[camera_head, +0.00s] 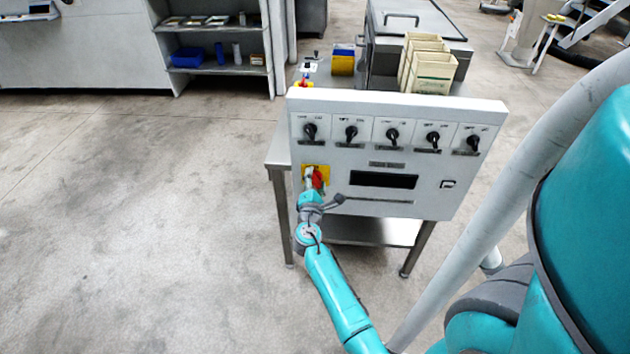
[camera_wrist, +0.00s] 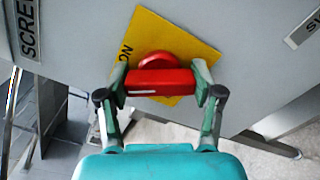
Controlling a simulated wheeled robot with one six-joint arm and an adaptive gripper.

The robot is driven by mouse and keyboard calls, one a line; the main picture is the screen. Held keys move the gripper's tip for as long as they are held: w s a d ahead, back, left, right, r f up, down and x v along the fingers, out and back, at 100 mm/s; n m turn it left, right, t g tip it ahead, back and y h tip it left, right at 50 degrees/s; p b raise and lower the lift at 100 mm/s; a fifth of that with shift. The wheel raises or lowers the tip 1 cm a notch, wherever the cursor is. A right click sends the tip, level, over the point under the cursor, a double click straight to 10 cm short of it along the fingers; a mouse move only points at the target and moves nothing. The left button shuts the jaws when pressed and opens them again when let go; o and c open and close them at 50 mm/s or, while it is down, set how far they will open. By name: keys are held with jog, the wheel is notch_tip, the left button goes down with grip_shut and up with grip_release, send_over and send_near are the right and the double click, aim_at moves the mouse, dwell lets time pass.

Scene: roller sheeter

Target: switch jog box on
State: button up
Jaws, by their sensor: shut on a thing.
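The jog box (camera_head: 430,203) is a light grey panel on a metal table, facing me. A red rotary switch handle (camera_head: 318,178) sits on a yellow plate (camera_head: 325,170) at its lower left. In the wrist view the red handle (camera_wrist: 160,82) lies nearly level in the picture, across the tilted yellow plate (camera_wrist: 145,27). The letters "ON" show at the plate's left edge; other markings are hidden. My gripper (camera_wrist: 157,88) is shut on the red handle, one finger at each end. In the head view my gripper (camera_head: 313,183) partly covers the switch.
Several black knobs (camera_head: 392,136) line the panel's top, above a dark display slot (camera_head: 384,180). Cream bins (camera_head: 432,72) and a yellow-blue box (camera_head: 343,60) stand behind. Shelves (camera_head: 222,70) are at the back left. The floor to the left is clear.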

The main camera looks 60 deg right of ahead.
jog(key=m, duration=0.6)
jog(key=shift+f, duration=0.1)
jog(key=shift+m, duration=0.3)
dwell(0.3)
jog(key=o, duration=1.2)
jog(key=shift+c, duration=0.2)
jog(key=v, duration=1.2)
jog(key=shift+f, duration=0.1)
